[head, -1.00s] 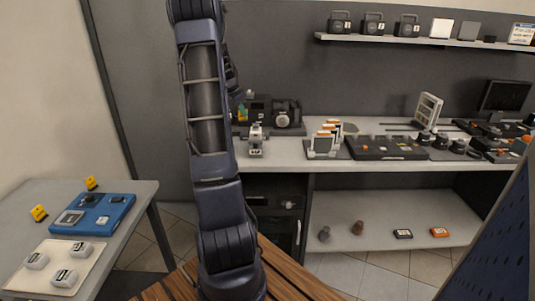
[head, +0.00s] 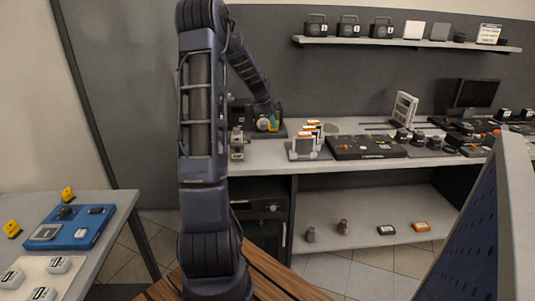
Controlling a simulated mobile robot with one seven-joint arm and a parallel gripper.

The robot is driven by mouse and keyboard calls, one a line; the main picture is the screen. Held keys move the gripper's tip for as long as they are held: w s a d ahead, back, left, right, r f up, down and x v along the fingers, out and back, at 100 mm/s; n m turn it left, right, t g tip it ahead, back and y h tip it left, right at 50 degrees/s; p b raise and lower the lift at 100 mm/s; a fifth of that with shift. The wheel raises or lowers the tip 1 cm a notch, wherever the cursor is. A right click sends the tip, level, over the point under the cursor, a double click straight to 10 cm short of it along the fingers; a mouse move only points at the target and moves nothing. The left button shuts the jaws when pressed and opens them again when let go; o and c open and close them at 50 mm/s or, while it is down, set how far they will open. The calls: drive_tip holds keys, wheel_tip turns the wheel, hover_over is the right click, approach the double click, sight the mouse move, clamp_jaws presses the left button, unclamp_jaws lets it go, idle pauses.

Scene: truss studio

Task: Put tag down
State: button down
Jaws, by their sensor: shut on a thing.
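My gripper (head: 270,117) is small and far off at the end of my arm, in front of the dark machine (head: 243,112) at the back of the bench. It is shut on a small yellow and green piece, which looks like the tag (head: 273,123). The tag is held in front of the machine's round part. The fingers are too small to make out, and I cannot tell whether the tag touches anything.
The grey bench (head: 262,155) carries a small device (head: 237,146), a rack of white and orange cards (head: 306,143) and a black tray (head: 367,146). A left table (head: 104,225) holds a blue board (head: 80,234). A blue perforated panel (head: 475,235) stands at right.

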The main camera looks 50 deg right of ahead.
wheel_tip(320, 180, down, 16)
drive_tip(key=shift+r, duration=0.2)
idle(0.4)
drive_tip(key=shift+f, duration=0.1)
drive_tip(key=c, duration=1.5)
unclamp_jaws()
